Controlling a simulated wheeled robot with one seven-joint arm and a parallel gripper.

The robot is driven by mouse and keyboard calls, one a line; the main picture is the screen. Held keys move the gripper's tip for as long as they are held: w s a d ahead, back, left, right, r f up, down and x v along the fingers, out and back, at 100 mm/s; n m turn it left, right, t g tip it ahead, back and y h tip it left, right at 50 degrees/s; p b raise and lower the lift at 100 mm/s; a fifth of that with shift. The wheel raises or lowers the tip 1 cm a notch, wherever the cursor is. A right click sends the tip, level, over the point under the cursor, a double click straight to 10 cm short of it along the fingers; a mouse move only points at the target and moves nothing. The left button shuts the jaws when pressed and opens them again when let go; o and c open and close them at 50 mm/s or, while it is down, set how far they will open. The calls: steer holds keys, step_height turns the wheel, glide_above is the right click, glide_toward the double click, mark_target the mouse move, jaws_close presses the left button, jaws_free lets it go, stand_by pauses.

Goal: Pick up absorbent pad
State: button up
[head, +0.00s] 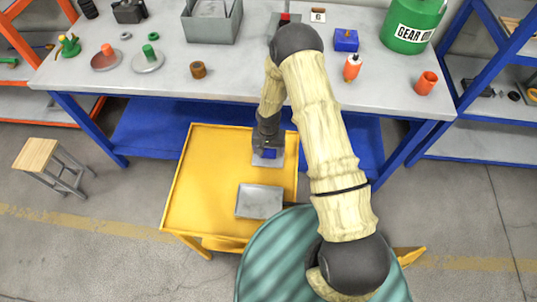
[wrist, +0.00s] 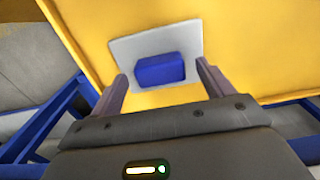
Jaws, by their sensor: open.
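A flat pale grey square (wrist: 125,50) with a blue block (wrist: 160,69) on top lies on the yellow cart in the wrist view. It looks like the absorbent pad; I cannot tell whether the block is part of it. My gripper (wrist: 162,72) is open, with one finger to each side of the blue block and nothing held. Whether the fingers touch the square is unclear. In the head view my gripper (head: 267,145) points down over the grey square (head: 268,161), hiding part of it and the block.
The yellow cart (head: 204,180) has a shallow grey tray (head: 259,202) nearer me; its left side is clear. Behind stands a blue-legged workbench (head: 240,72) with a grey bin (head: 211,25), orange and green parts, and a green oil can (head: 410,25). A stool (head: 38,155) stands left.

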mark_target(268, 151)
steer(key=shift+c, duration=0.2)
steer(key=c, duration=1.1)
step_height(268, 151, up, 10)
steer(key=shift+r+b, duration=0.1)
steer(key=shift+b, duration=0.7)
